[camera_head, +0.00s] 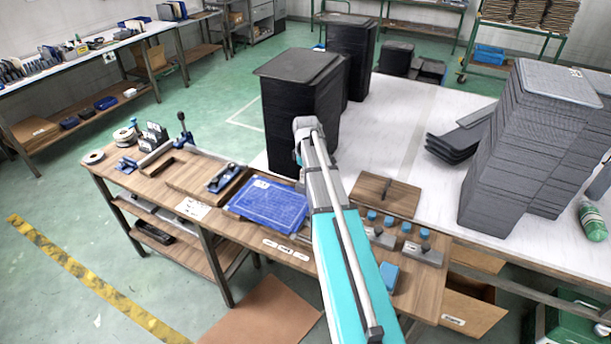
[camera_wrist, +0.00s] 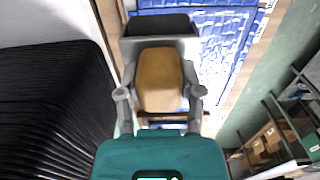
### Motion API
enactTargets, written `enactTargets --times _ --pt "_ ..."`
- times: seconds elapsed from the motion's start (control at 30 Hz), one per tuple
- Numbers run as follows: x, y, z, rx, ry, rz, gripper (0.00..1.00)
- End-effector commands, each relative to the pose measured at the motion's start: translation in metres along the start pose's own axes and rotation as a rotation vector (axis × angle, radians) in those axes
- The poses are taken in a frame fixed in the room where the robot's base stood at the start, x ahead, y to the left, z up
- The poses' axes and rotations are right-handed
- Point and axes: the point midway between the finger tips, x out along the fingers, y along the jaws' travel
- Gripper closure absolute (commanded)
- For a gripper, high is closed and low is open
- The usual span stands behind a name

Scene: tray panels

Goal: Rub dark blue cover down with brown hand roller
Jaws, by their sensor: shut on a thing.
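The dark blue cover (camera_head: 270,203) lies flat on the wooden bench, with a white label near its upper left corner. In the wrist view the cover (camera_wrist: 225,45) shows bright blue with pale lines, beyond the tool. My gripper (camera_wrist: 160,97) is shut on the brown handle of the hand roller (camera_wrist: 160,75). The roller's grey frame and black front part point towards the cover. I cannot tell whether the roller touches the cover. In the head view my arm crosses the bench at the cover's right, and the roller is not clearly visible there.
Tall stacks of black panels (camera_head: 290,115) stand close behind the cover. A blue hand plane (camera_head: 223,178) lies left of it. A wooden board (camera_head: 385,194) and several blue-topped tools (camera_head: 410,245) lie right of my arm. More grey stacks (camera_head: 530,150) stand at right.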

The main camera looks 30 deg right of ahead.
Motion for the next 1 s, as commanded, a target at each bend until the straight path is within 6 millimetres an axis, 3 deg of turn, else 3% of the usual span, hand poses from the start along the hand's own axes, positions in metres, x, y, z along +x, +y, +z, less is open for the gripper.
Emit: enactTargets --times 0.6,1.0 --pt "-0.030 0.000 0.000 0.000 0.000 0.000 0.97" --pt "-0.030 0.000 0.000 0.000 0.000 0.000 0.97"
